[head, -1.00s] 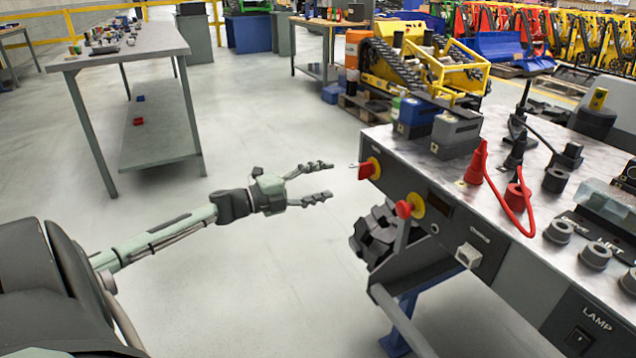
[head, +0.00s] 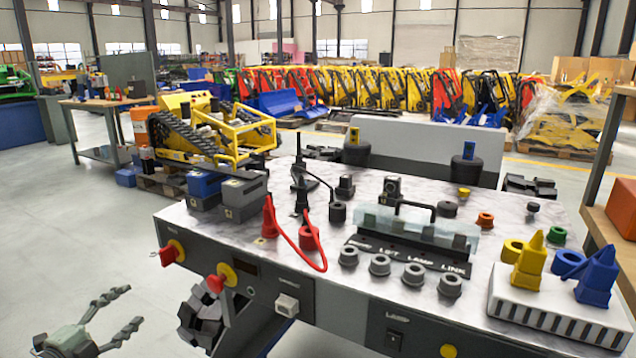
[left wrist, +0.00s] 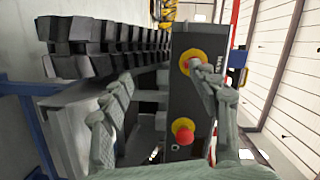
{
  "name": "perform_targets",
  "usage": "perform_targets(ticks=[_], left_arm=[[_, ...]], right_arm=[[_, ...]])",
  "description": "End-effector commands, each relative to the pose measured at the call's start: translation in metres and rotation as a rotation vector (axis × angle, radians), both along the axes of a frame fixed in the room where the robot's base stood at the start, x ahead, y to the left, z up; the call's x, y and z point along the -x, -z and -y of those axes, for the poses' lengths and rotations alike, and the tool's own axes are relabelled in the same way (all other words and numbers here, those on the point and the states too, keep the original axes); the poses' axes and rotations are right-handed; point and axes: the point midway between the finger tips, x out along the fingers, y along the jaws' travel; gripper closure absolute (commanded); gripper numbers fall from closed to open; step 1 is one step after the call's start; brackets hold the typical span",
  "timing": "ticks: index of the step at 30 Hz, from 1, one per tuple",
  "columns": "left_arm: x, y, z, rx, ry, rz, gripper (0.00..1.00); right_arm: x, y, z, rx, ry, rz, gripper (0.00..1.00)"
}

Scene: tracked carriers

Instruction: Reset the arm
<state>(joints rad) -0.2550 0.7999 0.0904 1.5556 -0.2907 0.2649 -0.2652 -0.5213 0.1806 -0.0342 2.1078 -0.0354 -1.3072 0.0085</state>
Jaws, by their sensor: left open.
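My left gripper (head: 133,305) is at the lower left of the head view, its two fingers spread apart with nothing between them. It is in front of and to the left of the panel's front face, below a red knob on a yellow ring (head: 171,252). A second red knob on a yellow ring (head: 219,280) is further right on that face. In the left wrist view my fingers (left wrist: 160,80) reach toward the panel. One red knob (left wrist: 196,62) shows by the right finger; contact cannot be told. The other knob (left wrist: 183,131) shows between the fingers. My right gripper is out of view.
The console top (head: 340,283) holds red plugs and cable (head: 305,250), grey sockets, a clear cover (head: 415,225) and yellow and blue plugs on a white block (head: 555,310). A black track (head: 203,318) hangs below the console. Floor at left (head: 60,230) is clear.

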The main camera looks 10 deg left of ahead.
Motion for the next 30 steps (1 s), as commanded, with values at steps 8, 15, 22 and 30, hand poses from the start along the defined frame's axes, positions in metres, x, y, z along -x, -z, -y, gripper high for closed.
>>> perform_targets(ticks=[8,15,22,30], left_arm=[[0.095,0.156,0.069,0.496,-0.551,-0.474,0.4],[0.211,0.221,0.156,0.747,-0.881,-0.879,0.4],[0.264,0.23,0.198,0.817,-1.005,-1.061,0.4],[0.268,0.23,0.2,0.818,-1.014,-1.076,0.4]], right_arm=[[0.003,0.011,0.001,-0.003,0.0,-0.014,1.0],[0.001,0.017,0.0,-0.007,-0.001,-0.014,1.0],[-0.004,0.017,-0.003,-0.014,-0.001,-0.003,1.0],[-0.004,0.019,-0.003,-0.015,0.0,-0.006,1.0]])
